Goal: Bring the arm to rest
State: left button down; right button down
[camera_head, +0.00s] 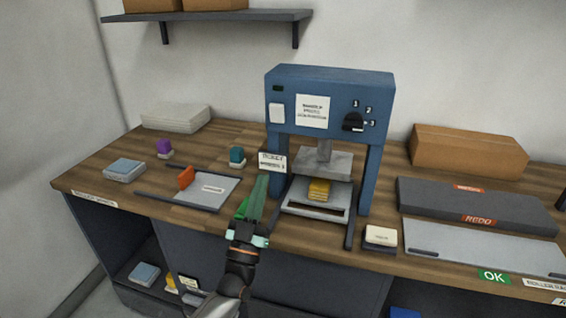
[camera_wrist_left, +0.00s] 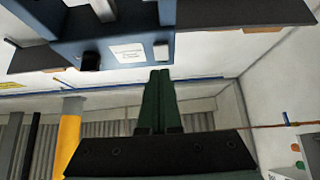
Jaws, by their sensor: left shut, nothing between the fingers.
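My left gripper (camera_head: 258,196) has green fingers, which are shut with nothing between them. It is above the front edge of the wooden bench (camera_head: 125,165), just left of the blue press (camera_head: 330,90). In the left wrist view the two fingers (camera_wrist_left: 160,85) lie side by side, and the blue press (camera_wrist_left: 115,40) shows beyond them, upside down. A yellow block (camera_head: 319,190) sits on the press's light plate under its raised head. My right gripper is in neither view.
An orange piece (camera_head: 186,177) stands by a grey plate (camera_head: 210,190) at left. Teal (camera_head: 237,155) and purple (camera_head: 164,147) blocks stand behind. At right are a dark REDO tray (camera_head: 450,203), a light OK tray (camera_head: 470,243) and a cardboard box (camera_head: 468,150). A shelf (camera_head: 215,16) hangs above.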

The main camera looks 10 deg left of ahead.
pick_arm(q)
jog(key=s+d+f+m+g+h+p, duration=0.1)
jog(key=s+d+f+g+h+p, duration=0.1)
jog(key=s+f+g, duration=0.55)
jog(key=s+d+f+m+g+h+p, duration=0.1)
jog(key=s+d+f+g+p, duration=0.2)
jog(key=f, duration=0.7)
jog(key=s+a+f+g+p, duration=0.1)
jog(key=s+f+g, duration=0.1)
jog(key=s+f, duration=0.3)
jog(key=s+a+f+g+y+p, duration=0.1)
jog(key=s+a+f+g, duration=0.1)
jog(key=s, duration=1.1)
notch_tip(320, 180, down, 3)
jog(key=shift+r+g, duration=0.1)
jog(key=shift+g, duration=0.75)
jog(key=shift+a, duration=0.1)
